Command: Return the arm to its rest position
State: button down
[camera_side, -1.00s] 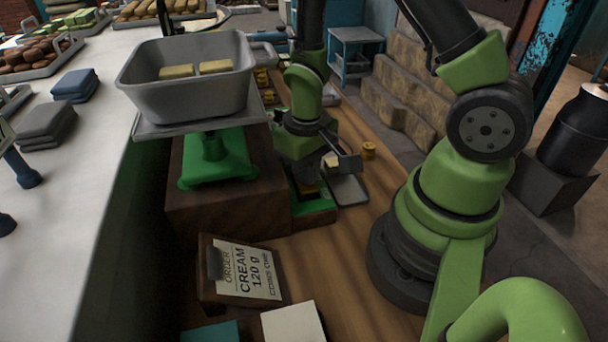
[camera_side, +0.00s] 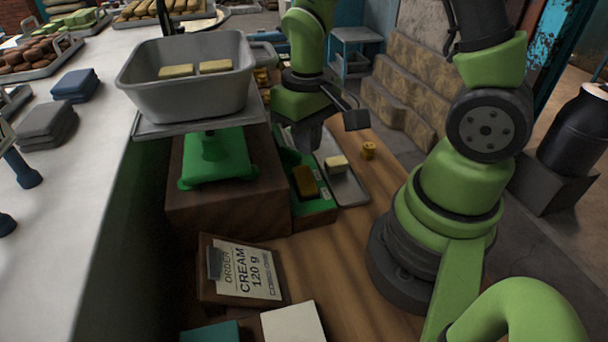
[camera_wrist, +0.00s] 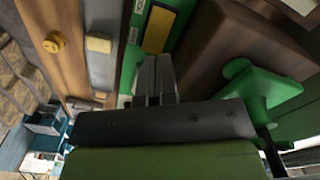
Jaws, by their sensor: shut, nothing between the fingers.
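My gripper (camera_side: 308,138) hangs from my green arm in the side view, to the right of the green scale and above the far part of a green tray. In the wrist view my gripper's fingers (camera_wrist: 155,72) are together with nothing between them. A brown-yellow block (camera_side: 306,182) lies in the green tray (camera_side: 318,216), just nearer than my gripper. It also shows in the wrist view (camera_wrist: 159,30). A pale yellow block (camera_side: 336,163) lies on a grey tray (camera_side: 352,190) beside it, apart from my gripper.
A grey tub (camera_side: 190,95) with two yellow blocks rests on the green scale (camera_side: 218,160), close left of my gripper. A small yellow weight (camera_side: 369,150) stands on the wooden bench (camera_side: 345,245). An order card (camera_side: 248,272) reads cream 120 g.

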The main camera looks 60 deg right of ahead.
jog(key=s+a+r+t+y, duration=0.1)
jog(key=s+a+r+t, duration=0.1)
jog(key=r, duration=0.7)
jog(key=s+a+r+m+t+y, duration=0.1)
jog(key=s+a+r+t, duration=0.1)
jog(key=s+r+t, duration=0.3)
jog(key=shift+s+a+r, duration=0.15)
jog(key=shift+s+r, duration=0.2)
jog(key=shift+r, duration=1.5)
